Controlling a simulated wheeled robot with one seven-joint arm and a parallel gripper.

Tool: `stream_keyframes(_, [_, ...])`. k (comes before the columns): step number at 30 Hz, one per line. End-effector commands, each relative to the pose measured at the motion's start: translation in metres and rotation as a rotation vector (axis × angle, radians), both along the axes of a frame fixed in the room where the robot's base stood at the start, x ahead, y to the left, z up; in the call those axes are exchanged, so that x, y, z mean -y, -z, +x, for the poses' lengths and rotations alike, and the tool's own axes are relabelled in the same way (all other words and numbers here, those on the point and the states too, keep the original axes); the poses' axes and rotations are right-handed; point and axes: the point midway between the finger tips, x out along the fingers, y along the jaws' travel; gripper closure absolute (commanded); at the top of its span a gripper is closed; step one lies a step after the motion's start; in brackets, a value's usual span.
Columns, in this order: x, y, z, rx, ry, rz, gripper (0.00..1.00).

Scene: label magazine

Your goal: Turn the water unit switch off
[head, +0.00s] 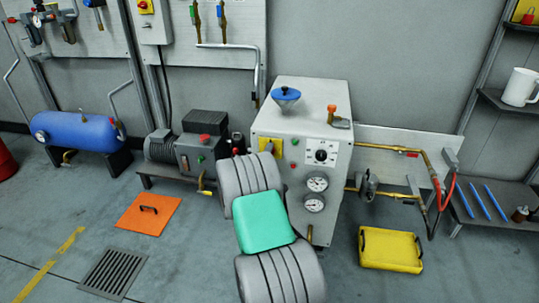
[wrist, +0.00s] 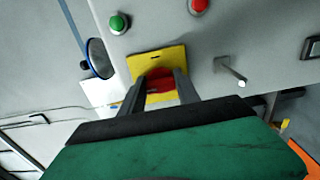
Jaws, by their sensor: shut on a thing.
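The water unit is a pale grey cabinet (head: 325,92) in the middle of the head view. Its switch is a red knob (wrist: 161,86) on a yellow plate (wrist: 147,60), seen in the wrist view. The yellow plate also shows on the cabinet front in the head view (head: 277,150). My gripper (wrist: 160,77) has its two dark fingers on either side of the red knob and is shut on it. The fingers hide the knob's sides, so I cannot tell which way it is turned. My arm hides the cabinet's lower left front in the head view.
A green button (wrist: 119,23) and a red button (wrist: 198,6) sit near the plate, with a metal peg (wrist: 231,72) beside it. Two gauges (head: 316,184) are right of my arm. A yellow case (head: 391,249) and an orange floor plate (head: 147,214) lie on the floor.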

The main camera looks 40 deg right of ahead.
Motion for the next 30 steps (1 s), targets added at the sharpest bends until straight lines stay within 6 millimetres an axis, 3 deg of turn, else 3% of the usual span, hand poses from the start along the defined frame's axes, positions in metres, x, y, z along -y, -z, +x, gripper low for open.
stream_keyframes(9, [0.000,0.000,0.000,-0.001,0.001,0.000,0.40])
stream_keyframes(17, [-0.002,0.000,-0.002,-0.001,0.000,0.001,0.40])
stream_keyframes(30, [-0.059,0.000,-0.045,-0.001,-0.001,0.000,0.40])
